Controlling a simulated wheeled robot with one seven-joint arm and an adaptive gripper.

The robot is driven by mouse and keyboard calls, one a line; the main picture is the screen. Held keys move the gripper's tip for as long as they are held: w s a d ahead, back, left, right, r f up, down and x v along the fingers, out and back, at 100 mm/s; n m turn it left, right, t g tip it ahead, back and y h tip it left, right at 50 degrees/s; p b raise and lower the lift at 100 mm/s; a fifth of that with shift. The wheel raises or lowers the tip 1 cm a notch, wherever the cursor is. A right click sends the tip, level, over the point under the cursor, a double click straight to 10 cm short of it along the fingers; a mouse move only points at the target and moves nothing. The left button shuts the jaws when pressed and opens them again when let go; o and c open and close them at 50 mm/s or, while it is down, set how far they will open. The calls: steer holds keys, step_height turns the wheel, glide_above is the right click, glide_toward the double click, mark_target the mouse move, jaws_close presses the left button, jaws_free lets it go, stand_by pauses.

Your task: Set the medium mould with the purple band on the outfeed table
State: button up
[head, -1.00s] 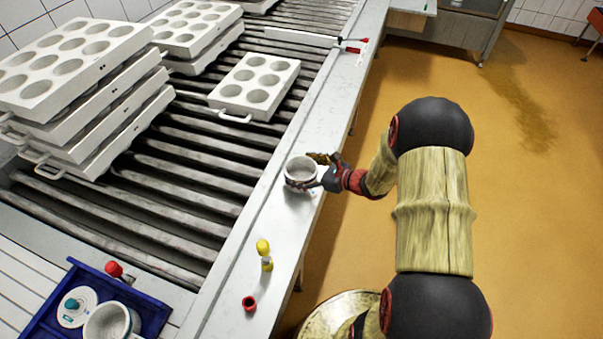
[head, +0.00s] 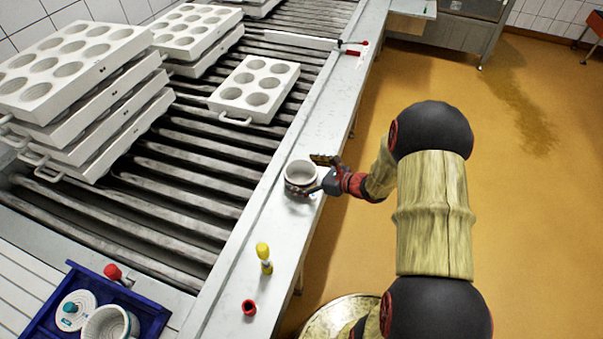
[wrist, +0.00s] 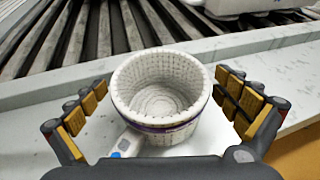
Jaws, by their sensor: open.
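The mould with the purple band (wrist: 158,126) is a white, empty cup with a meshed inner wall. It stands upright on the pale metal ledge (head: 232,290) beside the roller conveyor; it also shows in the head view (head: 300,176). A white piece with a blue mark (wrist: 127,143) sits at its front left. My gripper (wrist: 162,92) is open, with one finger on each side of the mould and gaps visible on both sides. In the head view my gripper (head: 316,174) is at the mould's right. A pale table top (head: 412,7) is at the far right; I cannot tell whether it is the outfeed table.
White multi-hole blocks (head: 70,95) are stacked on the rollers, and a single block (head: 256,88) lies nearer the ledge. A blue crate (head: 150,312) at bottom left holds white moulds. A yellow-topped item (head: 263,252) and a red ring (head: 249,308) are on the ledge.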

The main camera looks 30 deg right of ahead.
steer(key=shift+r, duration=0.2)
steer(key=p+v, duration=0.4)
steer(key=v, duration=0.8)
steer(key=s+a+r+n+g, duration=0.4)
steer(key=a+r+n, duration=0.3)
steer(key=a+n, duration=0.15)
steer(key=s+a+r+n+g, duration=0.4)
steer(key=a+r+n, duration=0.4)
steer(key=a, duration=0.1)
steer(key=s+d+r+n+t+h, duration=0.1)
steer(key=s+r+n+t+h, duration=0.1)
steer(key=s+r+n+h, duration=0.4)
steer(key=s+r+n, duration=0.5)
steer(key=n, duration=0.2)
steer(key=shift+r+h, duration=0.3)
steer(key=shift+r, duration=0.1)
steer(key=shift+n, duration=0.25)
